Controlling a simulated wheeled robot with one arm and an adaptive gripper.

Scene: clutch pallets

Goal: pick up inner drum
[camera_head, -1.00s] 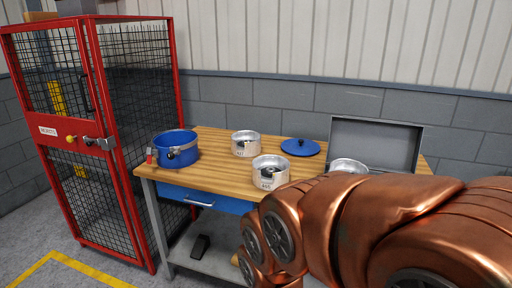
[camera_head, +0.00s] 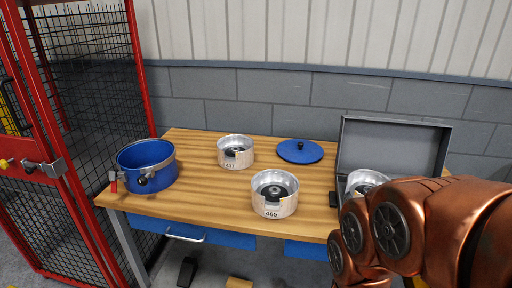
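Several silver open-topped drums are in view; I cannot tell which is the inner drum. One, labelled 465 (camera_head: 274,207), stands upright near the table's front edge. Another, with a label that may read 457 (camera_head: 236,152), stands behind it to the left. A third silver drum (camera_head: 362,181) sits in the open grey case at the right, partly hidden by my copper arm. A blue drum (camera_head: 146,180) with a metal clamp band stands open at the table's left. My arm fills the lower right; my gripper is not in view.
The wooden table (camera_head: 215,199) has clear room between the drums. A blue lid (camera_head: 300,151) lies at the back. The open grey case (camera_head: 391,146) stands at the right. A red mesh cage (camera_head: 141,70) stands at the left, close to the table. A grey block wall is behind.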

